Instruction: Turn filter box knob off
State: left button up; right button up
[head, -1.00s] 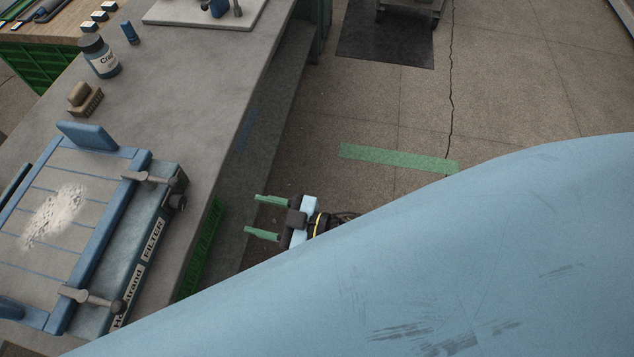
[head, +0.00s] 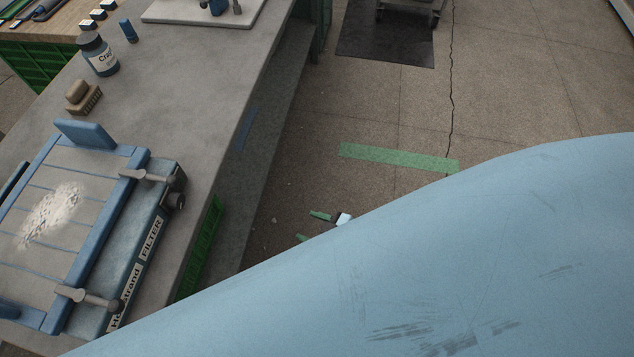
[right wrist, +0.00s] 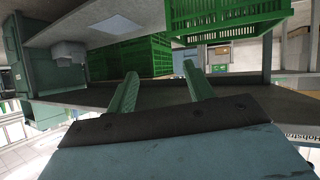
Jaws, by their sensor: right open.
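The filter box (head: 128,262) is a blue-grey box with a "FILTER" label, on the bench at the left of the head view. A dark knob (head: 176,201) sticks out of its right side near the far corner. Two pale clamp handles with dark ends lie on its top edge. My right gripper (head: 311,227) is over the floor, right of the bench and apart from the box; only its green fingertips and a bit of its body show. In the right wrist view its fingers (right wrist: 160,68) are spread with nothing between them. My left gripper is not in view.
The bench (head: 195,105) holds a labelled jar (head: 98,55), a brush (head: 84,97) and a small blue bottle (head: 130,32). A green crate (head: 202,248) sits under its edge. The wrist view shows green crates (right wrist: 212,17).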

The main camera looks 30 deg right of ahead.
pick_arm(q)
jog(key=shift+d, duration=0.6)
pick_arm(e)
jog(key=shift+s+d+f, duration=0.3)
jog(key=shift+d+f, duration=0.2)
jog(key=shift+f, duration=0.2)
